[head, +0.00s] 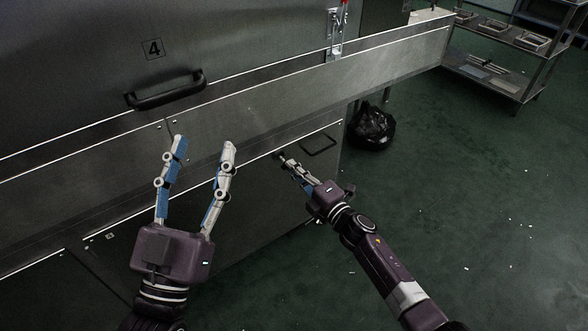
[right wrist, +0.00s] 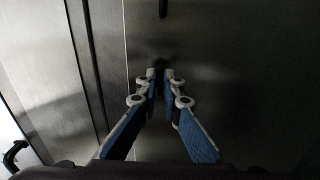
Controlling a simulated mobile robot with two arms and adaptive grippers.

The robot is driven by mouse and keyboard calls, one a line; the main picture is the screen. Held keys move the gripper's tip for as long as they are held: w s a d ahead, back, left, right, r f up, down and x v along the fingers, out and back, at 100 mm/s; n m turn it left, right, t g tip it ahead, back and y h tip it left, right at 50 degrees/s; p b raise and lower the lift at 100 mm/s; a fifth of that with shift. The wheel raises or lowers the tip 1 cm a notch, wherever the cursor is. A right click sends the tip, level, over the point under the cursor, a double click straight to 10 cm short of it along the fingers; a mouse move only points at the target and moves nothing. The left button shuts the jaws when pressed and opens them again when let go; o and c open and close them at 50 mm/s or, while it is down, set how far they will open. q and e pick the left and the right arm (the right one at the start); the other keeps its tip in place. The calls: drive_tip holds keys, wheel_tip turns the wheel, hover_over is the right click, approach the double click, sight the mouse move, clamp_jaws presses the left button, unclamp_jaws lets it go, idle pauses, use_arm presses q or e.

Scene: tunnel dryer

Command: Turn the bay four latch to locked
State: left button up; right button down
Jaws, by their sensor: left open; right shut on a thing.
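The panel marked 4 (head: 152,48) is at the upper left of the head view, with a black bar handle (head: 166,91) under the number. My right gripper (head: 283,157) is at the lower steel panel right of centre, with its fingers nearly together. In the right wrist view its fingertips (right wrist: 159,74) close on a small dark piece against the steel, seemingly the latch. The fingers mostly hide it, so I cannot tell which way it is turned. My left gripper (head: 203,143) is open and empty, in front of the lower panels.
A toggle clamp with a red tip (head: 336,32) is at the top. A black bag (head: 372,126) lies on the green floor. A shelf rack (head: 497,83) with trays stands at upper right. The floor at right is mostly clear.

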drive_tip(key=c, duration=2.1)
unclamp_jaws()
drive_tip(key=v, duration=1.2)
